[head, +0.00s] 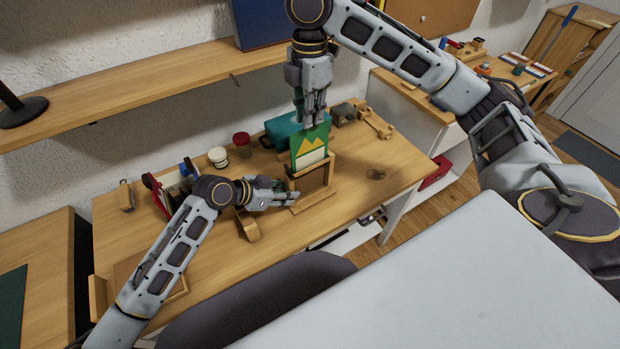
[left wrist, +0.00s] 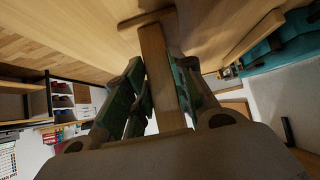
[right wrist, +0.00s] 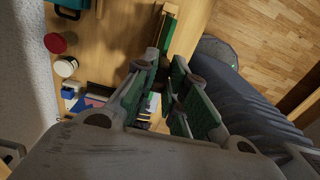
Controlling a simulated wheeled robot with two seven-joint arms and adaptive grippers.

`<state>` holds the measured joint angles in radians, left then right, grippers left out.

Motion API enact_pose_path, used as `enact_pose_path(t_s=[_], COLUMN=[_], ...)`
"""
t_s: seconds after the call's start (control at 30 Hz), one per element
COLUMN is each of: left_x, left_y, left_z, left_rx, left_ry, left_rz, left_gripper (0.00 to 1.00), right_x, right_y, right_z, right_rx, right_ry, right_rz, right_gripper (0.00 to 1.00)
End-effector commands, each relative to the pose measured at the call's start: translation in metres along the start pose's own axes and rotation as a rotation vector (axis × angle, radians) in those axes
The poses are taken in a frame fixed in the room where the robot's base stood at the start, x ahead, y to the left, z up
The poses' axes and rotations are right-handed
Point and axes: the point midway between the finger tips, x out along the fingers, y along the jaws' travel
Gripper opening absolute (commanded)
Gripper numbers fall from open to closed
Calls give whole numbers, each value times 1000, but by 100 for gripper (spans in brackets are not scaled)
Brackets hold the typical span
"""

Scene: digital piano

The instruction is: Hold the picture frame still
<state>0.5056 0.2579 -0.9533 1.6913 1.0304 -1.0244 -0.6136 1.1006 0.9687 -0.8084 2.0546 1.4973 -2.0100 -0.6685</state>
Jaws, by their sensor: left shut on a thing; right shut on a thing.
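The wooden picture frame (head: 329,172) stands upright on the desk. My left gripper (head: 291,192) is shut on the frame's left side, low down. In the left wrist view the frame's wooden bar (left wrist: 157,62) runs between the fingers. A green picture with a yellow mountain shape (head: 311,146) stands upright at the frame's top. Its lower end meets the frame; how far it sits inside cannot be told. My right gripper (head: 312,122) is above, pointing down, shut on the picture's top edge. In the right wrist view its fingers (right wrist: 160,85) hide most of the picture.
A teal case (head: 282,130) stands close behind the frame. A red-lidded jar (head: 241,141) and a white-lidded jar (head: 218,157) are to its left. A wooden block (head: 248,226) lies by my left wrist. The desk (head: 350,195) right of the frame is mostly clear.

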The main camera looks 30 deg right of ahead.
Motion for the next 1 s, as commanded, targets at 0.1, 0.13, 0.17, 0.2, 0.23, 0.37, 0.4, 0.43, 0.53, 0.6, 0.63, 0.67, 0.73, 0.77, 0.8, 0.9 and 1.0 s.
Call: enact_pose_path(t_s=[0.1, 0.13, 0.17, 0.2, 0.23, 0.37, 0.4, 0.43, 0.53, 0.6, 0.63, 0.67, 0.73, 0.77, 0.8, 0.9, 1.0], left_x=[0, 0, 0, 0, 0, 0, 0, 0, 0, 0, 0, 0, 0, 0, 0, 0, 0], left_y=[0, 0, 0, 0, 0, 0, 0, 0, 0, 0, 0, 0, 0, 0, 0, 0, 0], left_z=[0, 0, 0, 0, 0, 0, 0, 0, 0, 0, 0, 0, 0, 0, 0, 0, 0], left_rx=[0, 0, 0, 0, 0, 0, 0, 0, 0, 0, 0, 0, 0, 0, 0, 0, 0], left_ry=[0, 0, 0, 0, 0, 0, 0, 0, 0, 0, 0, 0, 0, 0, 0, 0, 0], left_rz=[0, 0, 0, 0, 0, 0, 0, 0, 0, 0, 0, 0, 0, 0, 0, 0, 0], left_gripper=[6, 6, 6, 6, 6, 6, 6, 6, 6, 6, 6, 6, 6, 6, 6, 6, 6], right_x=[-2, -2, -2, -3, -3, -5, -5, -6, -7, -8, -8, -8, -9, -10, -10, -11, -12], right_y=[0, 0, 0, 0, 0, 0, 0, 0, 0, 0, 0, 0, 0, 0, 0, 0, 0], right_z=[0, 0, 0, 0, 0, 0, 0, 0, 0, 0, 0, 0, 0, 0, 0, 0, 0], right_rx=[1, 1, 1, 1, 1, 1, 1, 1, 1, 1, 1, 0, 0, 0, 0, 0, 0], right_ry=[0, 0, 0, 0, 0, 0, 0, 0, 0, 0, 0, 0, 0, 0, 0, 0, 0], right_rz=[1, 1, 1, 1, 1, 1, 1, 1, 1, 1, 1, 0, 0, 0, 0, 0, 0], right_gripper=[0, 0, 0, 0, 0, 0, 0, 0, 0, 0, 0, 0, 0, 0, 0, 0, 0])
